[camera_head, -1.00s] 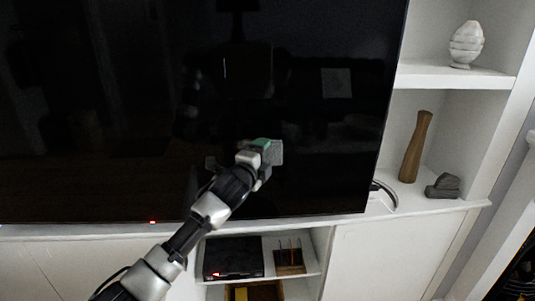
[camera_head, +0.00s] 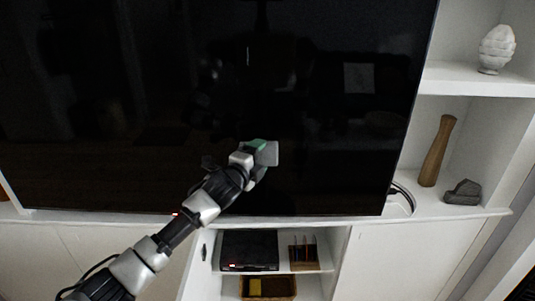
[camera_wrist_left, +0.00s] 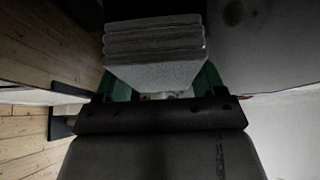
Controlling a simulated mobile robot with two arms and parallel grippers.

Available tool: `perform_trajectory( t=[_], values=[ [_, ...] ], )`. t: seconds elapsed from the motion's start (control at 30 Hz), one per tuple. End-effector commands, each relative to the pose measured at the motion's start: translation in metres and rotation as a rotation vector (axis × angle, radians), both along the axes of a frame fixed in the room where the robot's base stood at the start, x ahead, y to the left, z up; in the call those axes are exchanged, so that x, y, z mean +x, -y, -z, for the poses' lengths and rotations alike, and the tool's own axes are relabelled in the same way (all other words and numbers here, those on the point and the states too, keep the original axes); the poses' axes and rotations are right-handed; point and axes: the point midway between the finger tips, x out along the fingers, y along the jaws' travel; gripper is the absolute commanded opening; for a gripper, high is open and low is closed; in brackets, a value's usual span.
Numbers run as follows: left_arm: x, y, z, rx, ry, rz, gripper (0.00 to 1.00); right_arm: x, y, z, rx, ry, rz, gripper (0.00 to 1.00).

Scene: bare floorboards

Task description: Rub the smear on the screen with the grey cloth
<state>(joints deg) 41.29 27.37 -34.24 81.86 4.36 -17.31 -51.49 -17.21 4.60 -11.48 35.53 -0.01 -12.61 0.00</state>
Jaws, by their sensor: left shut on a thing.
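The large black screen (camera_head: 330,170) fills the upper left of the head view. My left gripper (camera_head: 258,149), with green fingers, is in front of its lower middle part. It is shut on the grey cloth (camera_head: 269,155), a folded square pad. The cloth also shows in the left wrist view (camera_wrist_left: 155,42) as several stacked layers between the fingers (camera_wrist_left: 163,82). I cannot tell whether the cloth touches the screen. No smear stands out clearly in the head view; pale marks there may be reflections. My right gripper is not in view.
The screen stands over a white cabinet (camera_head: 400,250). A black box (camera_head: 249,250) and a basket (camera_head: 268,287) sit in its open shelves. At the right are a white ornament (camera_head: 496,49), a wooden vase (camera_head: 437,152) and a grey stone-like object (camera_head: 462,193).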

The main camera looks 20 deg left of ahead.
Motion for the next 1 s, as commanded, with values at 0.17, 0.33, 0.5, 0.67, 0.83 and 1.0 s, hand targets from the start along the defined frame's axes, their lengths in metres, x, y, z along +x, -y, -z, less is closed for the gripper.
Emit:
perform_trajectory(
  t=[0.17,0.33,0.5,0.67,0.83,1.0],
  values=[
    [-0.001,-0.006,0.000,0.001,-0.001,-0.002,0.51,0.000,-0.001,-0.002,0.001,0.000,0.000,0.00],
    [-0.002,-0.005,0.000,0.000,-0.001,-0.001,0.51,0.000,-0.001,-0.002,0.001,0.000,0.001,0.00],
    [-0.012,-0.001,0.000,0.001,-0.002,0.002,0.51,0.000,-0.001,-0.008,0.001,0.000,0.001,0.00],
    [-0.028,0.003,-0.001,-0.001,-0.001,0.002,0.51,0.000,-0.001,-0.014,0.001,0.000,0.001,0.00],
    [-0.045,0.007,-0.001,0.000,-0.001,0.001,0.51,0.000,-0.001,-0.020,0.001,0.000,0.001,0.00],
    [-0.057,0.010,0.000,-0.001,-0.001,0.001,0.51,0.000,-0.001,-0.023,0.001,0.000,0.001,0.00]
  ],
)
